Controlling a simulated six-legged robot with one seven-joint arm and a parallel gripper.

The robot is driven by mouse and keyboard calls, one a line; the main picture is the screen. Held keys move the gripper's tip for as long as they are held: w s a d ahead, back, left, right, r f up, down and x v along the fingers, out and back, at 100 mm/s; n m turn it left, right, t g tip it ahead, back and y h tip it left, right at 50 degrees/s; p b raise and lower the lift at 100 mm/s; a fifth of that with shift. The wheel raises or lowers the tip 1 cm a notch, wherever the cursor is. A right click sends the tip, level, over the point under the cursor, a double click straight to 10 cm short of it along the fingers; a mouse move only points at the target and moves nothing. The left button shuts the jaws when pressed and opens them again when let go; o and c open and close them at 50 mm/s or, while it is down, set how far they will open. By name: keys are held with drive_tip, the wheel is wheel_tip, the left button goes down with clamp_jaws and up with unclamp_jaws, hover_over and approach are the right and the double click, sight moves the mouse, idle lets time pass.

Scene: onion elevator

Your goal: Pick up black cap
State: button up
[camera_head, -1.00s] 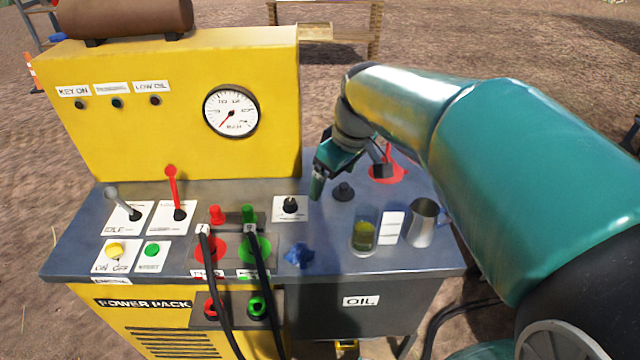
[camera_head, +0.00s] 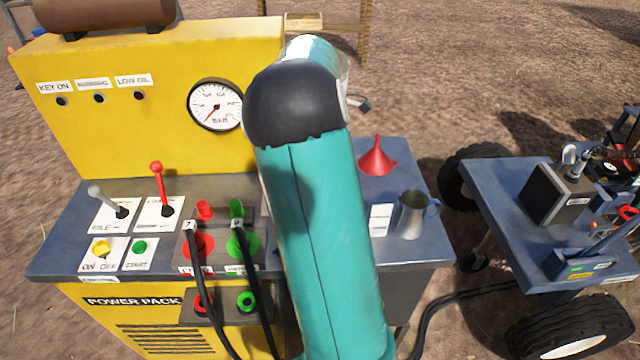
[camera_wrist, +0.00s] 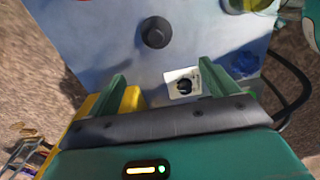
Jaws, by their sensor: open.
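The black cap (camera_wrist: 156,32) is a round, dark, knob-like piece on the grey-blue metal top (camera_wrist: 105,38) in the wrist view. It stands beyond my fingertips, near the middle of the picture's upper part. In the head view my arm hides it. My gripper (camera_wrist: 162,74) is open and empty, with its two green fingers apart. The cap lies ahead of the gap between them, and no finger touches it. In the head view my arm also hides most of the gripper.
A black switch on a white plate (camera_wrist: 183,83) shows between my fingers. In the head view a red funnel (camera_head: 377,160) and a metal jug (camera_head: 411,214) stand right of my arm. A cart (camera_head: 500,205) stands farther right.

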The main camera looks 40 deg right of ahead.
drive_tip(key=f, duration=0.8)
drive_tip(key=shift+d+f, duration=0.25)
drive_tip(key=shift+d, duration=0.15)
drive_tip(key=f, duration=0.5)
drive_tip(key=shift+s+d+f, duration=0.2)
drive_tip(key=shift+f, duration=0.15)
drive_tip(key=c, duration=1.1)
